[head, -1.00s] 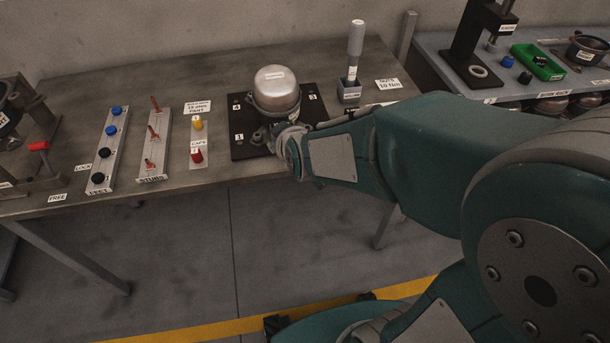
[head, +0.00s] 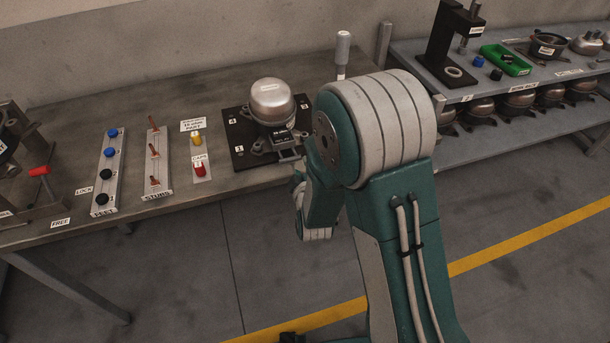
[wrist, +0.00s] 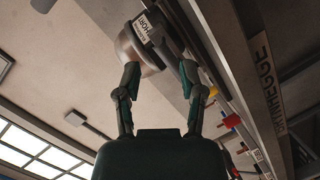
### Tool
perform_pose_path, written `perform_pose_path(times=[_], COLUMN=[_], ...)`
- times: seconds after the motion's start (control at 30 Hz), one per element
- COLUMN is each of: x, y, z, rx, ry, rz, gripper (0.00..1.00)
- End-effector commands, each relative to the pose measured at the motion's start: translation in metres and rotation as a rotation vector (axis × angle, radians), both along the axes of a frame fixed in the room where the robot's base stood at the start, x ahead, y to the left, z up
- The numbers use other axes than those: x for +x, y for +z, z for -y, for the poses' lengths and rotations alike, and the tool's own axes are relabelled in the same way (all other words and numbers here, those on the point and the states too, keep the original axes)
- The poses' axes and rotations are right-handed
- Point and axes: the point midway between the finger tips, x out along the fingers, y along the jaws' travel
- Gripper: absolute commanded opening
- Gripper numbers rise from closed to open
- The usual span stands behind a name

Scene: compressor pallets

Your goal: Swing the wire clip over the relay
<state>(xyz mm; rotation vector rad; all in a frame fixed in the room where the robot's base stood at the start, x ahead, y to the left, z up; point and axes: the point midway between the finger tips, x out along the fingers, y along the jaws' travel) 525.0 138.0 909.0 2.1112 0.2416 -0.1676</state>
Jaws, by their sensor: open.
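The silver domed compressor (head: 272,101) stands upright on a dark base plate (head: 243,157) on the bench. A dark labelled box, which looks like the relay (head: 283,140), sits on its front side. In the wrist view the relay (wrist: 150,28) shows beyond my fingers, beside the compressor dome (wrist: 128,48). In the head view my arm hides most of the gripper. I cannot make out the wire clip.
Left of the plate are the caps strip (head: 201,172), the studs rail (head: 156,171) and the feet rail (head: 108,171). A grey-handled tool (head: 342,52) stands behind my arm. A second bench (head: 443,84) at right holds a press and a green bin (head: 506,60).

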Motion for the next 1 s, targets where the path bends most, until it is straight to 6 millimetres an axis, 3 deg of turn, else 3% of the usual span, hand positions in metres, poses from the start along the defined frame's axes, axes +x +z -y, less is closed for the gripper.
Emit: perform_pose_path(times=[0.4, 0.6, 0.83, 0.87, 0.9, 0.97, 1.0], x=[0.064, 0.076, 0.076, 0.076, 0.076, 0.076, 0.076], y=[-0.015, -0.016, -0.017, -0.017, -0.017, -0.017, -0.017], z=[-0.009, -0.008, -0.011, -0.011, -0.011, -0.011, -0.011], rx=[-0.001, 0.001, -0.001, -0.001, -0.001, -0.001, -0.001], ry=[0.002, 0.001, 0.002, 0.002, 0.002, 0.002, 0.002], rz=[0.000, 0.000, 0.000, 0.000, 0.000, 0.000, 0.000], gripper=[0.51, 0.51, 0.51, 0.42, 0.24, 0.00, 0.00])
